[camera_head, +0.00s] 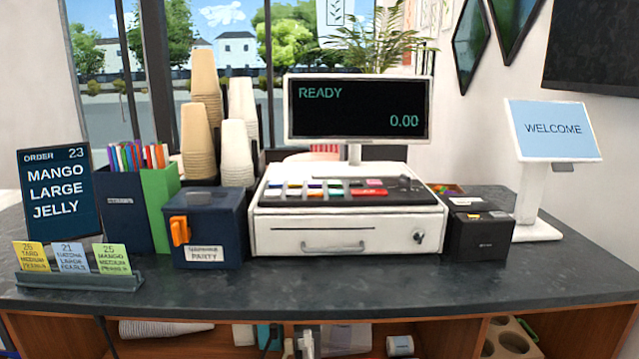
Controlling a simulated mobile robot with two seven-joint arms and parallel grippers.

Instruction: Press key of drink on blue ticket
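The blue ticket (73,257) stands in the middle of a dark ticket holder (80,281) at the front left of the counter. Its small text seems to read 21, matcha, large, pearls, but is blurred. The white cash register (350,231) stands at the middle of the counter. Its key panel (400,198) carries small coloured keys (314,188) in rows; their labels are too small to read. The register's display (358,108) shows READY and 0.00. Neither of my grippers shows in the head view.
A yellow ticket (31,256) and a green ticket (111,259) flank the blue one. An order screen (57,190) reads 23, mango, large, jelly. A dark blue box (207,230), stacked cups (197,138), a small black box (481,236) and a WELCOME screen (553,130) surround the register. The front counter strip is clear.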

